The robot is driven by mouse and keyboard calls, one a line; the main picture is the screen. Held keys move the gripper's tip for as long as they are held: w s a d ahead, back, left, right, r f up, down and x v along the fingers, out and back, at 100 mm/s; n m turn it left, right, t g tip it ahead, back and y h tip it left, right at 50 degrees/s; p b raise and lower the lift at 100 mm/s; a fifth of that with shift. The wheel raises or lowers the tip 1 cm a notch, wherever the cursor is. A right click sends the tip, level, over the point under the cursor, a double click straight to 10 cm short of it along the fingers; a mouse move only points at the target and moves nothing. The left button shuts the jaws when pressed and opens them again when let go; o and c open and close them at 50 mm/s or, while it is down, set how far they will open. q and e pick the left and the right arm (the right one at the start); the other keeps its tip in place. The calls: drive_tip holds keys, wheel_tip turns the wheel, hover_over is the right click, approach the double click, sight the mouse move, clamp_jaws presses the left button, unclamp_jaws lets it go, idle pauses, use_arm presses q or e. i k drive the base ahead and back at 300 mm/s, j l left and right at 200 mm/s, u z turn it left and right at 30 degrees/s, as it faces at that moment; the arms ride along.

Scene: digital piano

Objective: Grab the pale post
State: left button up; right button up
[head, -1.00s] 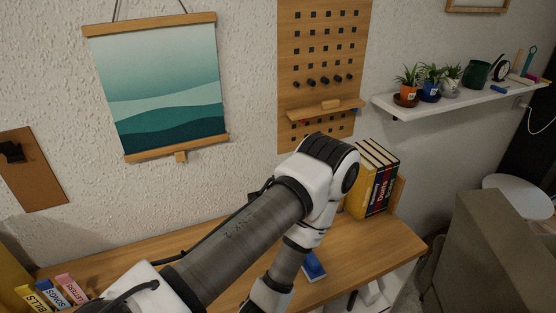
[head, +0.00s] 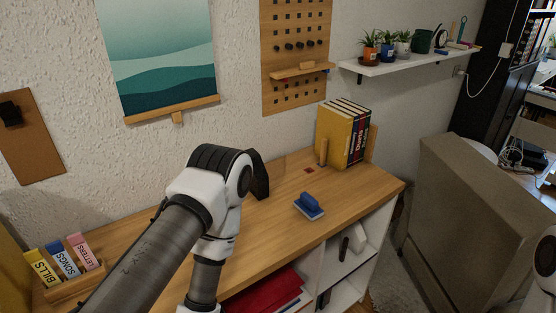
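A pale wooden post (head: 323,152) stands upright on the wooden desk (head: 274,211), just left of the front of a row of books (head: 344,134). It is small in the head view, and nothing covers it. My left arm comes in from the lower left and bends at a white and black joint, left of the post and nearer to me. Its forearm runs down out of the bottom of the picture, so the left gripper is out of view. Only a white and black piece of my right arm shows at the right edge; its gripper is out of view.
A blue block-like object (head: 309,206) lies on the desk in front of the post. A black upright object (head: 260,176) stands behind my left arm. Labelled files (head: 63,262) stand at the left. A pegboard (head: 297,60) hangs above. Bare desk lies around the blue object.

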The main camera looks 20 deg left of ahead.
sight(324, 144)
drive_tip(key=i+l+u, duration=0.45)
drive_tip(key=u, duration=0.25)
drive_tip(key=i+l+u, duration=0.15)
drive_tip(key=l+u, duration=0.2)
drive_tip(key=l, duration=0.15)
drive_tip(key=i+l+u, duration=0.15)
drive_tip(key=l+u, duration=0.2)
